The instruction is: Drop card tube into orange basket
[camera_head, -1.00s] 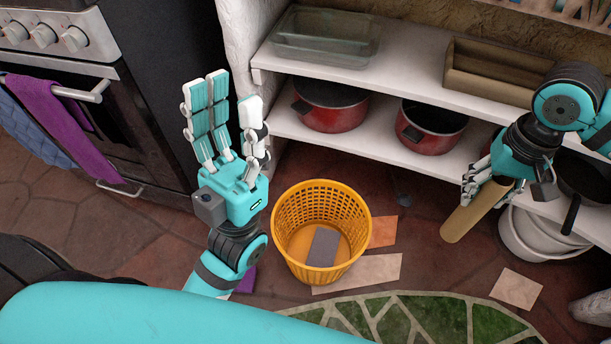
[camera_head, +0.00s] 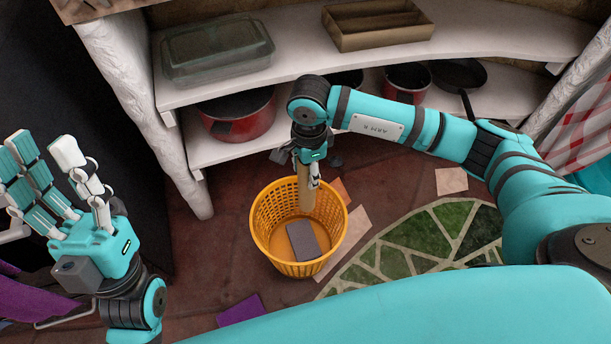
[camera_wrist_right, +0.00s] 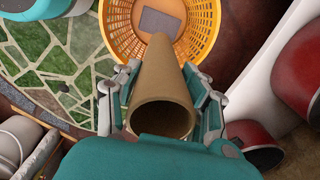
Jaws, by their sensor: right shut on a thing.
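The card tube (camera_head: 307,193) is a tan cylinder held in my right gripper (camera_head: 310,172). In the head view it points down over the back part of the orange basket (camera_head: 262,228). In the right wrist view the fingers (camera_wrist_right: 165,95) are shut around the tube (camera_wrist_right: 163,85), whose open end faces the camera, and the far end points at the basket (camera_wrist_right: 209,40). A grey flat piece (camera_head: 303,241) lies in the basket. My left gripper (camera_head: 85,205) is at the left, fingers spread, open and empty.
White shelves (camera_head: 290,75) stand behind the basket, with a red pot (camera_head: 237,117), a glass dish (camera_head: 218,50) and a tan tray (camera_head: 378,25). A green patterned mat (camera_head: 420,240) lies to the right. Flat cards lie around the basket on the floor.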

